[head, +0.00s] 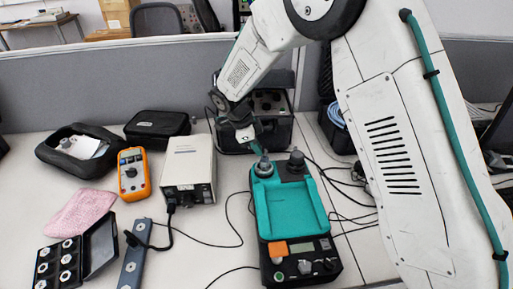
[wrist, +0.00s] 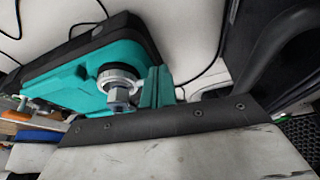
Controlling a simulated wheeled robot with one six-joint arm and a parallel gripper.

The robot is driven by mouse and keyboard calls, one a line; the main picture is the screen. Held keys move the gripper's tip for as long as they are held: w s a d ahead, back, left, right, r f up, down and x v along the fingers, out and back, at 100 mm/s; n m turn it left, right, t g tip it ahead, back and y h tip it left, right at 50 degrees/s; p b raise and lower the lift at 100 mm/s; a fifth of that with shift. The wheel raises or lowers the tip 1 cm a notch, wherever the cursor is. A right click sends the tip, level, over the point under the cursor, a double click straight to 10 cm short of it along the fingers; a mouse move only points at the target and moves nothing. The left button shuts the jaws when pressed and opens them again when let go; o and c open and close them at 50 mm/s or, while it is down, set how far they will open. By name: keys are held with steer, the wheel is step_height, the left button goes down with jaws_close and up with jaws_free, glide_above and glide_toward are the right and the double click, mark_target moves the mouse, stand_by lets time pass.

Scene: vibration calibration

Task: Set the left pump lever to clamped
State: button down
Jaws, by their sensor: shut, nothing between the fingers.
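The teal calibration unit (head: 290,208) stands on the bench in front of me, and its body also shows in the wrist view (wrist: 62,88). At its far end are a grey left fitting (head: 264,167) and a black right fitting (head: 297,161). A silver metal fitting (wrist: 118,88) stands up from the teal body in the wrist view. I cannot make out a separate lever or its setting. My gripper (head: 257,148) is shut and empty, just above and behind the grey fitting. Its narrow teal fingers (wrist: 155,86) show beside the silver fitting; I cannot tell whether they touch.
A beige box (head: 188,165), an orange multimeter (head: 132,174) and a black case (head: 157,126) stand to the left. A dark instrument (head: 268,105) stands behind my gripper. Black cables cross the bench on both sides of the unit. A grey partition (head: 90,85) closes off the back.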

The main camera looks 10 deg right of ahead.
steer(key=w+a+r, duration=0.1)
steer(key=a+r, duration=0.6)
steer(key=r, duration=0.2)
steer(key=shift+w+a+r, duration=0.15)
steer(key=shift+w+a, duration=0.15)
